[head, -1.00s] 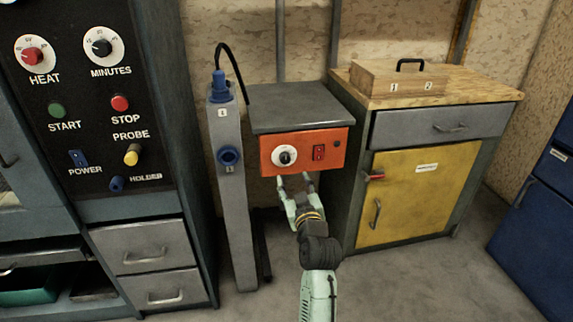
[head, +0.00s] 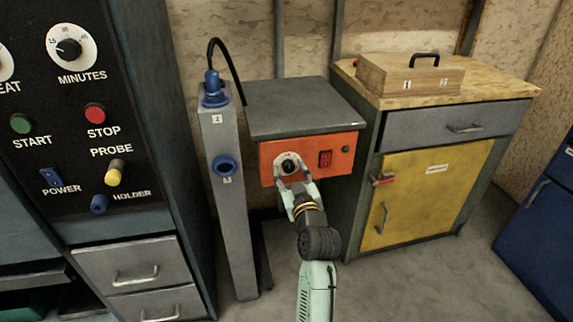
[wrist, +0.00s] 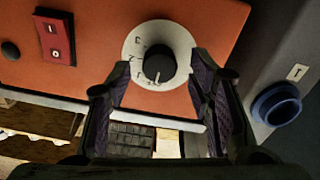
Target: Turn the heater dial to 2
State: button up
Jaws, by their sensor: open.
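The heater is an orange-fronted box under a grey top. Its dial is a black knob on a white round scale (head: 284,161), at the left of the orange panel (head: 312,155). In the wrist view the black knob (wrist: 159,67) shows upside down, its scale marks too small to read surely. My gripper (head: 295,183) is open, just below and in front of the dial. In the wrist view its two fingers (wrist: 163,85) stand apart, one on either side of the knob's lower part. I cannot tell whether either finger touches the knob.
A red rocker switch (head: 325,158) sits right of the dial on the panel. A grey post with blue fittings (head: 224,166) stands close on the left. A yellow-door cabinet (head: 415,195) stands on the right. Bare floor lies in front.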

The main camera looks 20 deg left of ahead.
jog(key=shift+w+a, duration=0.2)
jog(key=shift+w, duration=0.15)
grip_shut()
jog(key=shift+r, duration=0.1)
dwell(0.4)
